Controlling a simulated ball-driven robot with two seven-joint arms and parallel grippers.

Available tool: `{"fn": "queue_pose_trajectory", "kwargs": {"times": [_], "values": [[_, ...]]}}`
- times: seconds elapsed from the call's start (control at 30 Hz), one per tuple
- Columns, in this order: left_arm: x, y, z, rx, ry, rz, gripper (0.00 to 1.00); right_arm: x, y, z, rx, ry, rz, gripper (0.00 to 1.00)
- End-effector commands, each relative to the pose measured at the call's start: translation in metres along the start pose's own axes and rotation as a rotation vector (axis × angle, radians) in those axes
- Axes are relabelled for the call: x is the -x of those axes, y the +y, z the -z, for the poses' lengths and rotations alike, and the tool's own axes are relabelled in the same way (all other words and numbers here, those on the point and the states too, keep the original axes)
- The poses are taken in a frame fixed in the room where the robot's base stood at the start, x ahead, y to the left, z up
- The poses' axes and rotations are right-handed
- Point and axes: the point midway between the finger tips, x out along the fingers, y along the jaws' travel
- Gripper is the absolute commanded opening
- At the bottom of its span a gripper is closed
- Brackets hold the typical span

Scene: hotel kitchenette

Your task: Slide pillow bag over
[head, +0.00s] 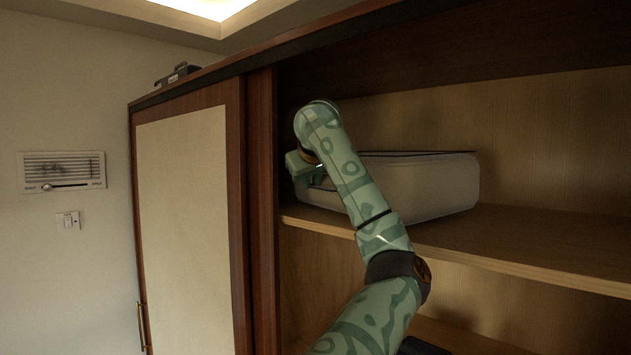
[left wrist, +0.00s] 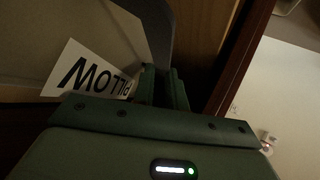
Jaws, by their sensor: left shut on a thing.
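The pillow bag (head: 440,187), a pale grey soft case with a dark seam on top, sits on the upper wooden shelf against the left part of the open compartment. My left gripper (head: 303,166) is at the bag's left end, partly hidden by my wrist. In the left wrist view the white PILLOW label (left wrist: 88,75) shows on the bag (left wrist: 75,22). A dark grey strap (left wrist: 155,28) runs down to the fingers of my left gripper (left wrist: 164,88), which are shut on it. My right gripper is not in view.
The upper shelf (head: 540,240) is clear to the right of the bag. A dark wood upright (head: 262,190) and a closed cream-panelled door (head: 185,220) stand close left of my gripper. A dark item lies on the lower shelf.

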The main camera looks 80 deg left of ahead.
Motion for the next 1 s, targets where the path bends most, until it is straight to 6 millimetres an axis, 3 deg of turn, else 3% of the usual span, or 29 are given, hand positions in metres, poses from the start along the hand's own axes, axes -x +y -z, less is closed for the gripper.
{"fn": "queue_pose_trajectory", "kwargs": {"times": [0.23, 0.57, 0.6, 0.7, 1.0], "values": [[0.004, -0.013, 0.001, 0.001, 0.001, 0.0, 0.0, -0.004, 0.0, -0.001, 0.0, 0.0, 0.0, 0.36], [0.005, -0.014, 0.002, 0.001, 0.0, 0.0, 0.0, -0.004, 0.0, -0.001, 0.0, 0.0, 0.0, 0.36], [0.005, -0.014, 0.002, 0.001, 0.0, 0.0, 0.16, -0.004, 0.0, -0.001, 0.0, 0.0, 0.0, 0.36], [0.005, -0.014, 0.001, 0.0, 0.0, 0.0, 0.38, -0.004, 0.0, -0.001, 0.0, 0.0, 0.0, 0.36], [0.007, -0.014, 0.001, 0.0, 0.001, 0.0, 0.38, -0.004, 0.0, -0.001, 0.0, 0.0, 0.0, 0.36]]}}
